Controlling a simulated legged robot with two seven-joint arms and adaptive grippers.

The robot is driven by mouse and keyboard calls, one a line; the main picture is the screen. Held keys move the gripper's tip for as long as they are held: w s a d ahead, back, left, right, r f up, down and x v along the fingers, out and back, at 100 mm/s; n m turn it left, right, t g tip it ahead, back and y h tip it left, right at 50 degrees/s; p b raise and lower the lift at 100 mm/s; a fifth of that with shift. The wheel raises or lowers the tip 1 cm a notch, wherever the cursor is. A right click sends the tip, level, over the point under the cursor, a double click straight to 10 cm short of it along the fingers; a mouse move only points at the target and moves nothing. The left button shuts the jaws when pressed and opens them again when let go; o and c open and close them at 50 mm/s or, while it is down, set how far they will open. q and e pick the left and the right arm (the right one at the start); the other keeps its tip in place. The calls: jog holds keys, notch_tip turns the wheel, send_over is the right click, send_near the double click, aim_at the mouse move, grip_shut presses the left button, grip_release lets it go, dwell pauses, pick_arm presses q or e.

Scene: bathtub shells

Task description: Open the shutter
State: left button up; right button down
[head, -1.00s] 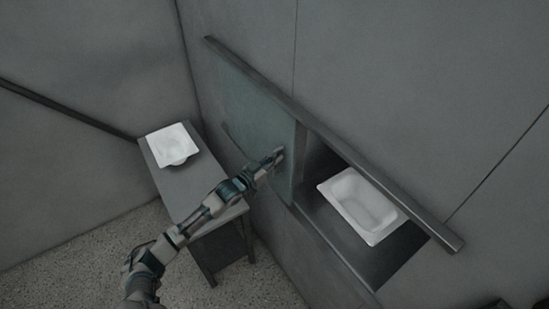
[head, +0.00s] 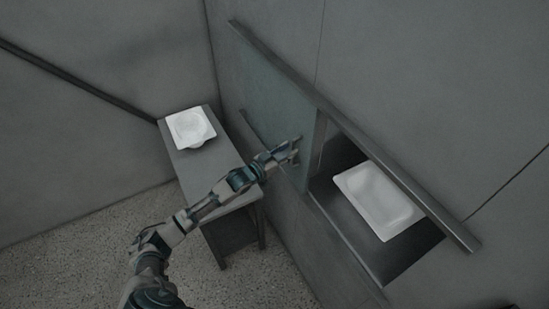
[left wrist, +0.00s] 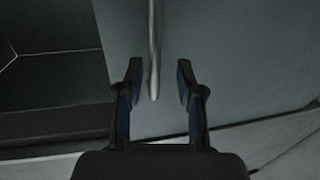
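The shutter (head: 280,105) is a pale green-grey sliding panel under a long dark rail. It stands at the left, and the wall opening on its right is uncovered. My left gripper (head: 294,152) is at the panel's face near its right edge. In the left wrist view, the gripper (left wrist: 160,76) has its fingers apart on either side of a thin metal handle bar (left wrist: 154,45), with gaps visible. The bar's lower end lies between the fingertips. My right gripper is not in view.
A white tub shell (head: 378,200) lies on the dark ledge (head: 345,218) inside the opening. Another white shell (head: 190,128) is on a grey table (head: 205,165) at the left. The rail (head: 400,175) runs above the opening. Speckled floor is clear at lower left.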

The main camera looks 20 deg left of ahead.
pick_arm(q)
jog(key=v, duration=1)
jog(key=shift+a+f, duration=0.15)
jog(key=shift+a, duration=0.1)
jog(key=shift+d, duration=0.25)
